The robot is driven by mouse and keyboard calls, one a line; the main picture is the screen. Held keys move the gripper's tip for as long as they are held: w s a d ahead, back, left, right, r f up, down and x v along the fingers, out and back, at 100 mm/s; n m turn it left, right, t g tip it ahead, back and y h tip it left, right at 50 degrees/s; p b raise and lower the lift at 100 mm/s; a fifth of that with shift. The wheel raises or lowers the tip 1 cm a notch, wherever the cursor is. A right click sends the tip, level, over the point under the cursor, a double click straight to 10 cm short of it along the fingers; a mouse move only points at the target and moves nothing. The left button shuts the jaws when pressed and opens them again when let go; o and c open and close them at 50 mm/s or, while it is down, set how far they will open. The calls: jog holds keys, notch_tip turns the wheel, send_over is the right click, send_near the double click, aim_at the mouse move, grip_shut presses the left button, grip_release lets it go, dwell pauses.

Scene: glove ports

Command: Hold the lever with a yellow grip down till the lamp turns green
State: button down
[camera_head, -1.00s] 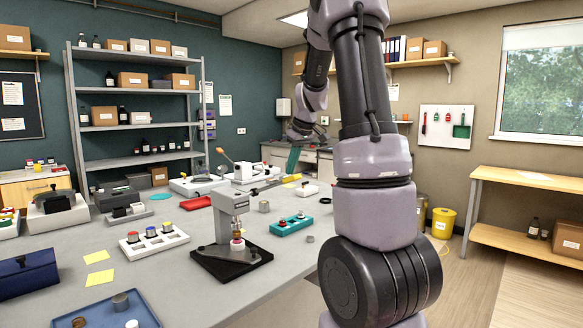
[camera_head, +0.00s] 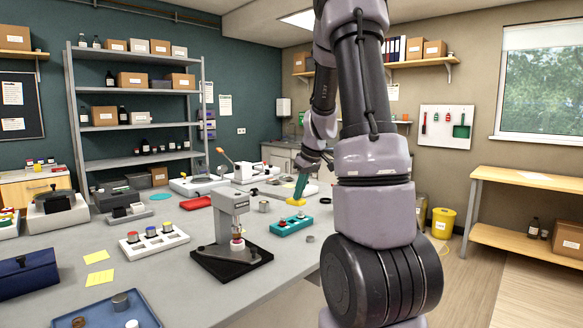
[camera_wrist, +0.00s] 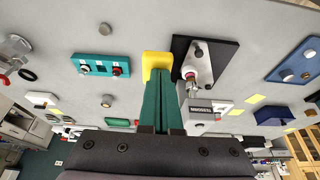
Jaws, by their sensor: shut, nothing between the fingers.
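A grey bench press (camera_head: 231,212) stands on a black base plate (camera_head: 232,266) on the bench. The yellow grip (camera_head: 296,202) of its lever is out to the right of the press head; it also shows in the wrist view (camera_wrist: 157,60). My gripper (camera_head: 300,195) is shut, its teal fingers pointing down with the tips at the yellow grip, apparently touching it from above. In the wrist view the fingertips (camera_wrist: 159,78) overlap the grip. A red-and-white part sits under the press ram. I cannot make out a lit green lamp.
A teal block (camera_head: 291,226) with small parts lies just right of the press. A white tray (camera_head: 155,243) with several capped parts is to its left. A blue tray (camera_head: 105,312) lies at the front, and a dark blue box (camera_head: 27,275) at the left.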

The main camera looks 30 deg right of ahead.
notch_tip(320, 180, down, 10)
jog(key=s, duration=0.1)
jog(key=shift+r, duration=0.15)
jog(key=shift+a, duration=0.1)
dwell(0.9)
jog(key=s+d+r, duration=0.3)
jog(key=s+r, duration=0.5)
jog(key=r, duration=0.1)
jog(key=shift+s+d+r, duration=0.35)
jog(key=shift+s+r, duration=0.05)
